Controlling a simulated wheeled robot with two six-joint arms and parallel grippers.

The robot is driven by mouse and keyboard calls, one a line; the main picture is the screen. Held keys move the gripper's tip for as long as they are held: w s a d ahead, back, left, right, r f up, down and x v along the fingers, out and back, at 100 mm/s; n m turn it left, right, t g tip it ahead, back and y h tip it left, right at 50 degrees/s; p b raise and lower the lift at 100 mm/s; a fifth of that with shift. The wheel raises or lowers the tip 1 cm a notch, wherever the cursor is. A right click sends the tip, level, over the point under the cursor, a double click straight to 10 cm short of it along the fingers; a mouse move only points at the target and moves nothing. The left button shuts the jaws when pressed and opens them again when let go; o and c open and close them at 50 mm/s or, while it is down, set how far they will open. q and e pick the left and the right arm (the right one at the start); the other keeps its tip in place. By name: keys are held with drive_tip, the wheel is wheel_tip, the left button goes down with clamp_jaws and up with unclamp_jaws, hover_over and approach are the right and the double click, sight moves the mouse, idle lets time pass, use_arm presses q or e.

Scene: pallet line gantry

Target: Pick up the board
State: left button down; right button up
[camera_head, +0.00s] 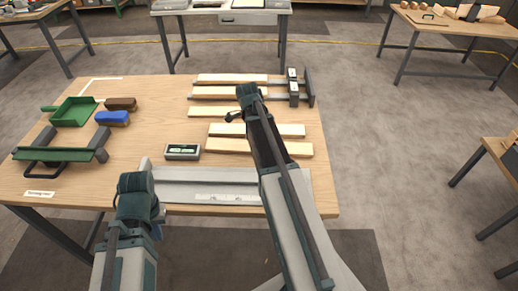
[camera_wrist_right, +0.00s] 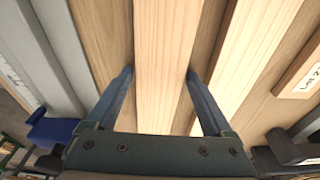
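Several pale wooden boards lie flat and roughly parallel on the wooden table; the nearest board (camera_head: 290,149) and the one behind it (camera_head: 290,130) are partly hidden by my right arm. In the right wrist view my right gripper (camera_wrist_right: 160,82) is open, with one blue finger on each side of a board (camera_wrist_right: 166,50). Whether the fingers touch it I cannot tell. In the head view my right gripper is hidden behind its arm. My left arm is at the table's front left; its gripper (camera_head: 156,212) shows poorly, and its fingers cannot be made out.
A dark clamp (camera_head: 293,88) stands at back right.

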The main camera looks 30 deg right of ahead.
drive_tip(key=c, duration=1.2)
drive_tip(key=shift+r, duration=0.15)
wheel_tip(320, 180, up, 10)
drive_tip(key=p, duration=1)
